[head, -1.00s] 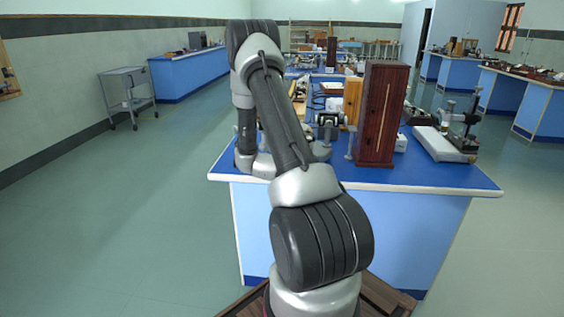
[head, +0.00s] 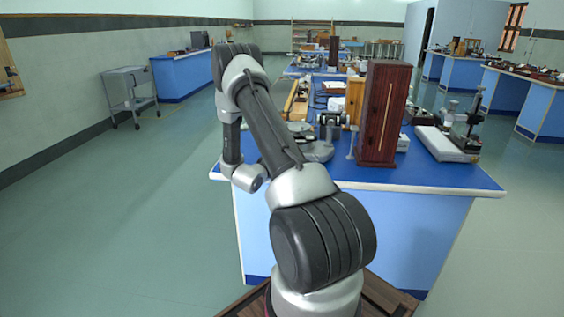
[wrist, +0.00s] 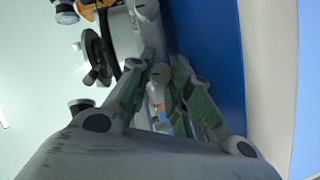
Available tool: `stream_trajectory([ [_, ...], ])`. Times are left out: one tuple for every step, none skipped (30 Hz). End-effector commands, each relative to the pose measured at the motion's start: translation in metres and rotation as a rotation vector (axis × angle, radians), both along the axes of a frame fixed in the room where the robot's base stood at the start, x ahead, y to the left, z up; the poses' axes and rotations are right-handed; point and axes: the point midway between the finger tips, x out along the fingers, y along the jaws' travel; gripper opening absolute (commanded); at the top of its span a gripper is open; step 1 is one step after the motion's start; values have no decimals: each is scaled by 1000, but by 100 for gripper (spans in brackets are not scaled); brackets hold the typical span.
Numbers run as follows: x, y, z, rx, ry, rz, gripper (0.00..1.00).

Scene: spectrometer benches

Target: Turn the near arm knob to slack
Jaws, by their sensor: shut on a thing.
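The spectrometer fills the upper left of the wrist view, with a dark disc (wrist: 97,57) and pale metal parts. A small grey knob, which looks like the near arm knob (wrist: 160,73), sits between the fingertips. My gripper (wrist: 165,62) is shut on it, with one green-padded finger on each side. The fingers hide part of the knob, and its turn position cannot be read. In the head view my arm hides the gripper and part of the instrument (head: 318,150) on the blue bench.
A tall dark wooden box (head: 383,115) stands right of the instrument on the blue bench (head: 430,178). A white-based device (head: 440,145) is farther right. A grey trolley (head: 130,93) stands by the left wall. The floor on the left is clear.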

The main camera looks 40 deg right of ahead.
Motion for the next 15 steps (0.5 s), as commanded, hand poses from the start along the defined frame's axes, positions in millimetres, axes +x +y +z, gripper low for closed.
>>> stream_trajectory([
  [1, 1, -1, -21, 24, 2, 0],
  [1, 1, -1, -34, 40, 2, 0],
  [1, 1, -1, -51, 59, 2, 0],
  [1, 1, -1, -63, 73, 3, 0],
  [2, 1, -2, -73, 85, 3, 0],
  [2, 1, -2, -87, 102, 3, 0],
  [2, 1, -1, -96, 111, 3, 0],
  [2, 1, -2, -105, 123, 3, 0],
  [2, 1, -2, -114, 135, 4, 0],
  [2, 1, -2, -121, 143, 4, 0],
  [2, 1, -2, -128, 151, 4, 0],
  [2, 1, -2, -135, 159, 4, 0],
  [2, 1, -2, -140, 164, 4, 0],
  [2, 1, -2, -145, 169, 4, 0],
  [2, 1, -2, -150, 175, 4, 0],
])
